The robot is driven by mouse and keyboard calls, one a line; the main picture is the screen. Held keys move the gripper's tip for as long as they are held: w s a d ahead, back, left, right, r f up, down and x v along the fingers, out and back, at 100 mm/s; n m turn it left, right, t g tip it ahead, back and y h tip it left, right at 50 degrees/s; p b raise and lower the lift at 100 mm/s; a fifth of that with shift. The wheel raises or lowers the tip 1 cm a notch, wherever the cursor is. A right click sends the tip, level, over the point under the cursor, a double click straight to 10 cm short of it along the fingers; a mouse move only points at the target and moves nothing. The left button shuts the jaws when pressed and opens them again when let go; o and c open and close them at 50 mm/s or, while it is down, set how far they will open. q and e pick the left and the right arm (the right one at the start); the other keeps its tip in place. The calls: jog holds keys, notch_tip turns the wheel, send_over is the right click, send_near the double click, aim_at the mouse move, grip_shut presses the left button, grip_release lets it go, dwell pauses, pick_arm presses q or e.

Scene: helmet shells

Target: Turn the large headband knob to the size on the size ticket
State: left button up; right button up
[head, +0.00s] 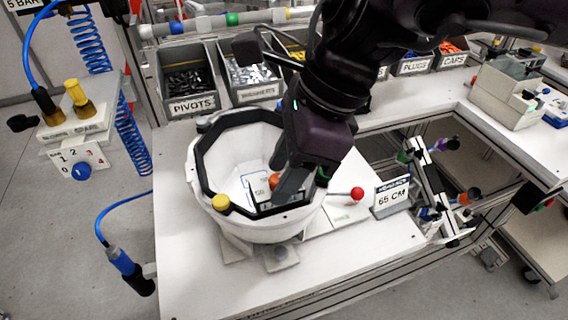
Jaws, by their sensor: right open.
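A white helmet shell (262,228) rests open side up on the bench, with a black headband ring (203,160) inside its rim. An orange knob (275,181) shows at the near inside of the ring, partly hidden by my gripper. A yellow knob (220,202) sits on the near left rim. I cannot tell which knob is the large one. The size ticket (392,197) stands right of the shell and reads 65 CM. My right gripper (283,188) is open and reaches down into the shell beside the orange knob; contact is unclear. My left gripper is not in view.
A lever with a red ball (357,193) sticks out between shell and ticket. Bins of pivots (192,107) and washers (258,93) stand behind. A pressure dial (80,171) and blue hose (121,262) are at left. The front bench is mostly clear.

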jog(key=c, duration=0.9)
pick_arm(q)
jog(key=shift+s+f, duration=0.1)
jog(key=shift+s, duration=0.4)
pick_arm(e)
grip_shut()
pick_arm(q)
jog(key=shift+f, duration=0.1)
pick_arm(e)
jog(key=shift+f, duration=0.1)
jog(key=m+t+b, duration=0.1)
jog(key=m, duration=0.1)
jog(key=shift+s+m, duration=0.1)
jog(key=shift+m, duration=0.3)
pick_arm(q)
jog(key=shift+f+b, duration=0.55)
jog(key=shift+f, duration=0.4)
pick_arm(e)
jog(key=shift+m+t+h, duration=0.3)
jog(key=shift+m+t, duration=0.3)
jog(key=shift+m, duration=0.9)
jog(key=o, duration=0.9)
grip_release()
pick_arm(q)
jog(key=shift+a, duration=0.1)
